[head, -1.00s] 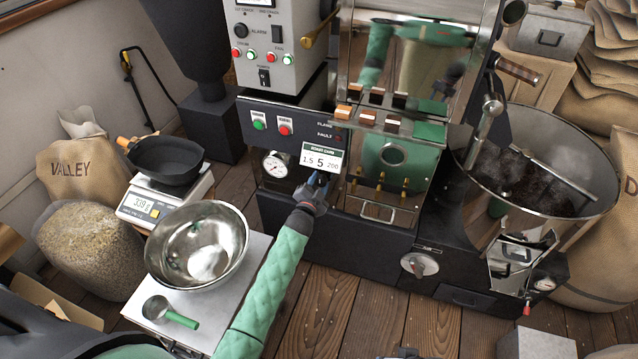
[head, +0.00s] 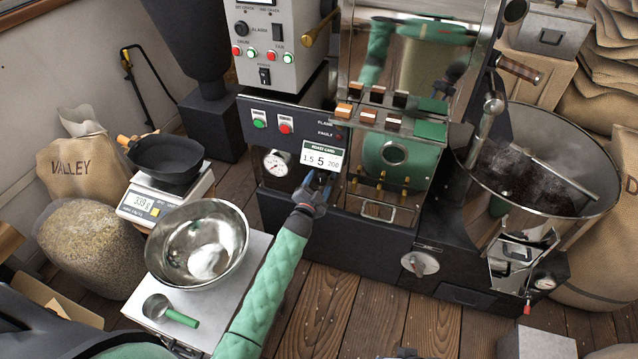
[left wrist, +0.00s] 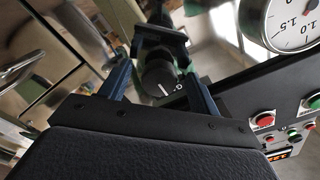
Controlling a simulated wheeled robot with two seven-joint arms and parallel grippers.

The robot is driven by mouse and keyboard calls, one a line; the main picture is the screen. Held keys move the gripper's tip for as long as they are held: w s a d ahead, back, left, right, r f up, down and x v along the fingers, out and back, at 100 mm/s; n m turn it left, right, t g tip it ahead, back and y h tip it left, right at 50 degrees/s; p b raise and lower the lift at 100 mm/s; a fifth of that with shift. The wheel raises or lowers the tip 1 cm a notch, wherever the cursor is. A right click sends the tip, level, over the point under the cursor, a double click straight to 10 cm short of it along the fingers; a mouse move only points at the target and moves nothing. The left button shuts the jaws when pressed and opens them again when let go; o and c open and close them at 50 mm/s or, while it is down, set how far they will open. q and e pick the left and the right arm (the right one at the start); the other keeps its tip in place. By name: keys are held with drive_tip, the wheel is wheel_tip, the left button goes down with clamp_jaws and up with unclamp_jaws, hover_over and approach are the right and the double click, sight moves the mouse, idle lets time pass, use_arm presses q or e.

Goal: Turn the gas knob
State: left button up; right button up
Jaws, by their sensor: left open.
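The gas knob (left wrist: 158,76) is dark and round with a white pointer line, and a "0" mark shows beside it on the black panel in the left wrist view. My left gripper (left wrist: 160,58) is open, with its blue fingers on either side of the knob in that view. Whether they touch it I cannot tell. In the head view my left gripper (head: 317,187) is at the front of the roaster, just below the roast card (head: 321,157). It hides the knob there. My right gripper is not in view.
A pressure gauge (head: 276,163) and green and red buttons (head: 272,122) are left of the gripper on the roaster panel. A steel bowl (head: 198,243) and scoop (head: 168,311) rest on the table below. The cooling tray (head: 590,213) stands to the right.

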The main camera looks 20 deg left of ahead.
sight(319, 183)
use_arm(q)
drive_tip(key=s, duration=0.5)
drive_tip(key=shift+a+f+b, duration=0.1)
drive_tip(key=shift+b, duration=0.2)
drive_tip(key=shift+s, duration=0.85)
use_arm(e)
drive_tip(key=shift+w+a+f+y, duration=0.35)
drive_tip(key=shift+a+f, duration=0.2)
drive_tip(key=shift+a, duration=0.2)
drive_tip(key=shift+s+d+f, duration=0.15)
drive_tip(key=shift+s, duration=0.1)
